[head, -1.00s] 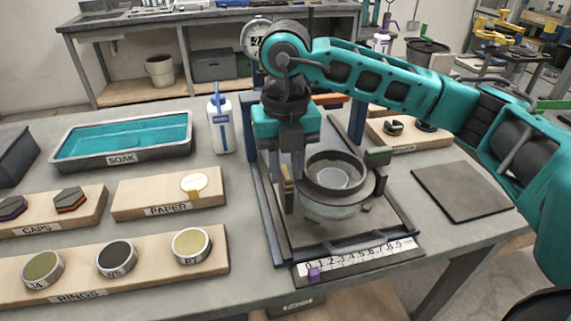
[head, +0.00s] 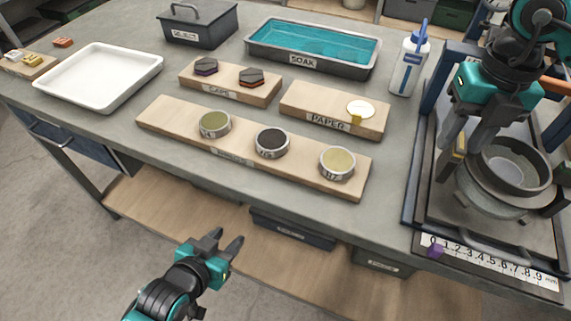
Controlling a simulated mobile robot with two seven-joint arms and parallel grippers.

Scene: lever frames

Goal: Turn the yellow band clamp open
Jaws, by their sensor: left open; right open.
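A round grey metal pot (head: 505,170) with a dark rim stands on the framed rig at the right. A small yellow piece (head: 460,147), likely the handle of the yellow band clamp, shows at the left side of the pot's rim. The rest of the clamp is hard to make out. My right gripper (head: 461,163) points down at the yellow piece with open fingers, partly hiding it; contact cannot be told. My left gripper (head: 227,240) is open and empty, low in front of the bench edge.
A ruler (head: 490,262) with a purple slider (head: 435,250) lies along the rig's front. A bottle (head: 409,65) stands left of the rig. A rings board (head: 300,178), paper board (head: 320,112), caps board (head: 222,90), soak tray (head: 300,62) and white tray (head: 100,75) fill the bench leftward.

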